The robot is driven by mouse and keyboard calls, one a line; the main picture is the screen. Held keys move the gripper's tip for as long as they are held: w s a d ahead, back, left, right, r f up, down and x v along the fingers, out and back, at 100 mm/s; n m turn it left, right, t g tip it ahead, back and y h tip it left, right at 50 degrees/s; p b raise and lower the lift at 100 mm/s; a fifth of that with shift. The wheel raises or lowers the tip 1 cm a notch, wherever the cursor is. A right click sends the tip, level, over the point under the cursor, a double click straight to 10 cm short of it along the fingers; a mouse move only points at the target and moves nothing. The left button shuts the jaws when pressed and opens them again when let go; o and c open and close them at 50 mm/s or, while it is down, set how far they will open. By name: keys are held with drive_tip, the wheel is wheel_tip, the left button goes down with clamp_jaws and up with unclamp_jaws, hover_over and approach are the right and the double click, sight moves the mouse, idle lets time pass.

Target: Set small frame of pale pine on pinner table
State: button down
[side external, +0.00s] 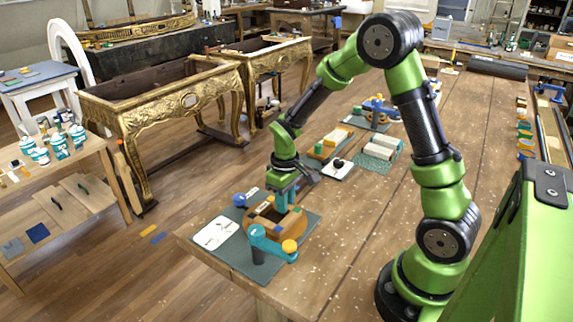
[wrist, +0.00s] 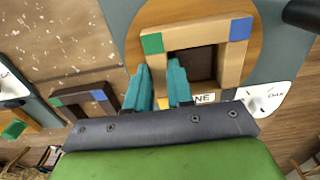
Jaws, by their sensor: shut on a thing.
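The small pale pine frame (wrist: 232,62) has a green and a blue corner at its far side, and a yellow corner shows partly between my fingers. It lies over a round orange-brown wooden disc, the pinner table (wrist: 166,14), on a grey-green mat. My gripper (wrist: 162,86), with teal fingers, is shut on the frame's near left part, beside a label partly hidden by the gripper. In the side view my gripper (side external: 284,208) points down over the pinner table (side external: 289,227). I cannot tell whether the frame touches the disc.
A teal arm on a dark post (side external: 268,243) stands at the mat's front. A white card (side external: 215,232) lies on the mat (side external: 250,269). A dark frame (wrist: 85,101) lies apart, to the left in the wrist view. Bare bench (side external: 345,225) lies right of the mat.

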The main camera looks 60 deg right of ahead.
drive_tip(key=c, duration=0.9)
unclamp_jaws()
wheel_tip(320, 180, up, 17)
drive_tip(key=shift+f, duration=0.1)
drive_tip(key=s+a+r+m+t, duration=0.1)
drive_tip(key=s+a+t, duration=0.1)
drive_tip(key=s+a, duration=0.1)
drive_tip(key=s+a+r+m+t+y, duration=0.1)
drive_tip(key=s+a+r+t, duration=0.1)
drive_tip(key=s, duration=0.3)
drive_tip(key=s+a+r+m+t+y, duration=0.1)
drive_tip(key=s+a+r+m+t, duration=0.1)
drive_tip(key=s+a+t, duration=0.1)
drive_tip(key=shift+s+a, duration=0.8)
drive_tip(key=shift+s, duration=0.2)
